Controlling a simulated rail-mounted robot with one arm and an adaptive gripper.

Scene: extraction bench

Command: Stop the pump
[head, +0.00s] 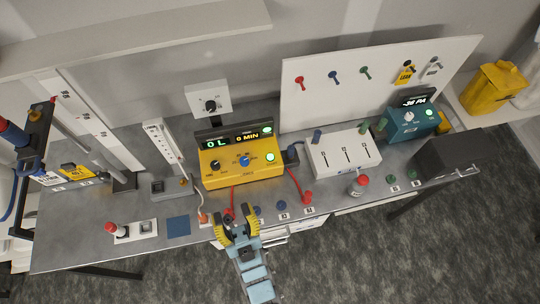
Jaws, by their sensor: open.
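A yellow control box (238,166) stands mid-bench with dark and blue knobs and a lit green button (270,157). Its display (234,138) reads "0 L" and "0 MIN". A blue box (411,124) stands at the right, with a pale knob, a green light and a display (412,98) reading about "36 PA". I cannot tell for sure which box runs the pump. My gripper (236,219) is open and empty at the bench's front edge, below the yellow box in the picture and apart from its button.
A white box with sliders (343,152) stands right of the yellow box. A red-capped bottle (359,185) and several coloured plugs are near the front edge. Red leads run by the yellow box. A dark grey box (449,156) is at the right end.

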